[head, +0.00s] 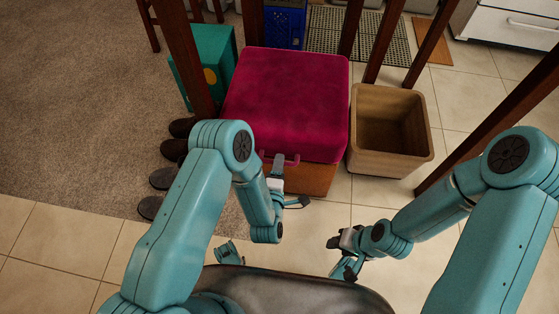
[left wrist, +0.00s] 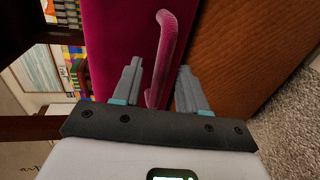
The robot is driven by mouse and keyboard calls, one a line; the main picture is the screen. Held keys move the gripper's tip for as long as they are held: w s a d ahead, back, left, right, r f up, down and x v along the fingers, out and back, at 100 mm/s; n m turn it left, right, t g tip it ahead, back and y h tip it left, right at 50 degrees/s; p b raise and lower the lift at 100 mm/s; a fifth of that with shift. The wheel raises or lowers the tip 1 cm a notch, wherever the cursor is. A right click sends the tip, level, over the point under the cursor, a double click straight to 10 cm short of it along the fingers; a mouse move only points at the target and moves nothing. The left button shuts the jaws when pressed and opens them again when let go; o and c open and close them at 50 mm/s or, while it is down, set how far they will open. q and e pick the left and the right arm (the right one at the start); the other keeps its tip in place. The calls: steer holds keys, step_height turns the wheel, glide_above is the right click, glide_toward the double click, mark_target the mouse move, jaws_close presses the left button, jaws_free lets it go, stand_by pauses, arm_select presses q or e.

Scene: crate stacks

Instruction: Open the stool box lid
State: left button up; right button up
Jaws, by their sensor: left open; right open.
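My left gripper (head: 286,184) is open at the front of the box. In the left wrist view its fingers (left wrist: 158,85) appear on either side of the handle, with a gap to each. Whether they touch it is unclear. My right gripper (head: 342,256) is open and empty, low over the tiles in front of the box.
An open tan bin (head: 388,130) stands right of the stool box. A teal box (head: 208,62) is on its left, and a blue crate (head: 284,24) behind. Dark wooden posts rise around them. Dark shoes (head: 163,178) lie on the carpet's edge at left.

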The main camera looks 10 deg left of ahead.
arm_select(q)
steer(key=shift+w, duration=0.2)
arm_select(e)
steer(key=shift+w, duration=0.45)
arm_select(q)
steer(key=shift+f, duration=0.1)
jaws_close()
steer(key=w+r+g+p, duration=0.2)
steer(key=w+r+p, duration=0.3)
steer(key=r+p, duration=0.5)
steer(key=w+r+g+p, duration=0.3)
steer(key=w+r+p, duration=0.3)
steer(key=r+p, duration=0.4)
steer(key=shift+w+r+g+p, duration=0.15)
steer(key=shift+r+g+p, duration=0.2)
steer(key=shift+r, duration=2.2)
arm_select(e)
step_height(320, 180, up, 20)
steer(key=s+a, duration=0.1)
steer(key=shift+s+n+g, duration=0.3)
steer(key=shift+a+r, duration=0.1)
arm_select(q)
jaws_free()
steer(key=shift+f, duration=0.2)
